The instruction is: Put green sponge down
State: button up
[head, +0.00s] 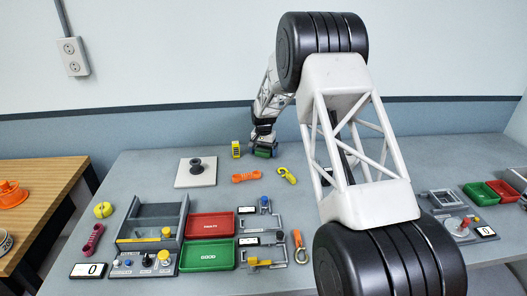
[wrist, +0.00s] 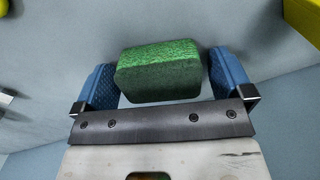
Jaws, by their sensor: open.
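The green sponge (wrist: 158,72) sits between the two blue finger pads of my gripper (wrist: 160,85) in the wrist view, with gaps on both sides. The jaws are open. In the head view the green sponge (head: 263,153) is at the back of the grey table, and it appears to rest on the tabletop. My gripper (head: 263,142) is right above and around it there. Part of the sponge is hidden by my gripper in the head view.
An orange wrench-like piece (head: 246,177) and a yellow hook (head: 287,175) lie in front. A white plate with a dark knob (head: 196,172) is further left. Red (head: 210,225) and green (head: 207,257) trays lie nearer the front.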

aim_at(264, 149)
jog(key=shift+r, duration=0.1)
notch_tip(264, 149, up, 12)
dwell(0.7)
jog(key=shift+r, duration=0.1)
dwell(0.6)
jog(key=s+d+r+n, duration=0.1)
jog(key=s+d+r, duration=0.1)
jog(key=s+r, duration=0.6)
jog(key=s+d+r+t, duration=0.15)
jog(key=s+r, duration=0.25)
jog(key=s, duration=0.8)
jog(key=s+d+r+n, duration=0.1)
jog(key=s+d+r, duration=0.1)
jog(key=s+r, duration=0.6)
jog(key=s+d+f+n, duration=0.1)
jog(key=s+f, duration=0.2)
jog(key=s, duration=1.6)
jog(key=s+d+f+n+t, duration=0.1)
jog(key=s+d+f, duration=0.1)
jog(key=s, duration=1.7)
jog(key=shift+s+d+f, duration=0.2)
jog(key=shift+s+f, duration=0.05)
jog(key=shift+f, duration=0.35)
